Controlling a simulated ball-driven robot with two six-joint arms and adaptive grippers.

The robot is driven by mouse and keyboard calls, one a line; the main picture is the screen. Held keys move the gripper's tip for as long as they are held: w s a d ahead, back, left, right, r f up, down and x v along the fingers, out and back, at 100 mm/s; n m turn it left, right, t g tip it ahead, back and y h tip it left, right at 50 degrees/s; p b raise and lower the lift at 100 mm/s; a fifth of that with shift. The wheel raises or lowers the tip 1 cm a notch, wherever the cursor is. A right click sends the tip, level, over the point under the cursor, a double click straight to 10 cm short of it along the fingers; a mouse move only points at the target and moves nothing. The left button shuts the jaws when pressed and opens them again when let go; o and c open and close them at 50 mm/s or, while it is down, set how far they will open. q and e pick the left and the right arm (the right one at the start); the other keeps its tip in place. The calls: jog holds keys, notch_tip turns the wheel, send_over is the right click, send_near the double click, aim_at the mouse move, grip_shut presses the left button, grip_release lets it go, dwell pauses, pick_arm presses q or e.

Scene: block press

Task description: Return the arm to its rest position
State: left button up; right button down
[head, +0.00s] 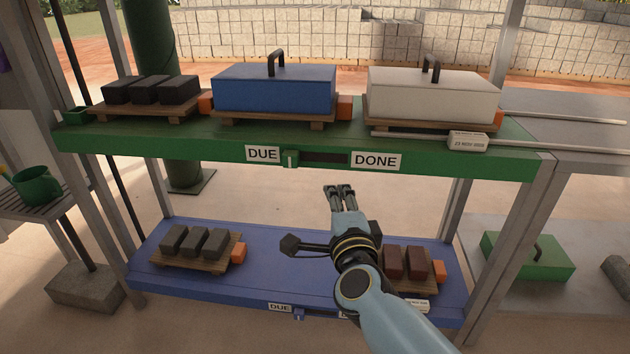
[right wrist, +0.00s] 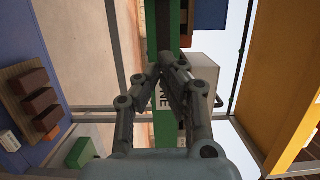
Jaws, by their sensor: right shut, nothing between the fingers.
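My right gripper (head: 340,190) is in front of the gap between the upper green shelf (head: 215,142) and the lower blue shelf (head: 262,278). Its fingers are together with nothing between them. They also show in the right wrist view (right wrist: 167,68), pointing toward the green shelf edge and the white box (right wrist: 200,75). My right arm comes in from the bottom right and hides part of the blue shelf. My left gripper is not in view.
The green shelf carries dark blocks (head: 150,90) on a pallet, a blue lidded box (head: 274,92) and a white lidded box (head: 432,97). The blue shelf carries dark grey blocks (head: 194,242) and red-brown blocks (head: 406,262) on pallets. A green box (head: 526,255) sits at right.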

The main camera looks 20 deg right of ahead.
jog(key=s+d+f+n+g+y+p, duration=0.15)
jog(key=s+f+n+g, duration=0.35)
jog(key=s+f, duration=0.95)
jog(key=s+f+n+g+y+b, duration=0.1)
jog(key=s+f+n+g+y, duration=0.2)
jog(key=s+f+n, duration=0.75)
jog(key=s+d+f+n+g, duration=0.1)
jog(key=s+f+n+g, duration=0.1)
jog(key=s+f, duration=0.3)
jog(key=s+d+f+n+g, duration=0.1)
jog(key=s+f+g, duration=0.3)
jog(key=s, duration=1)
jog(key=s+d+f+n+g, duration=0.2)
jog(key=s+f+n, duration=0.1)
jog(key=s+f, duration=0.4)
jog(key=s, duration=0.3)
jog(key=shift+f+g+p, duration=0.25)
jog(key=shift+g+p, duration=0.1)
jog(key=shift+g, duration=0.05)
jog(key=shift+s+d, duration=0.1)
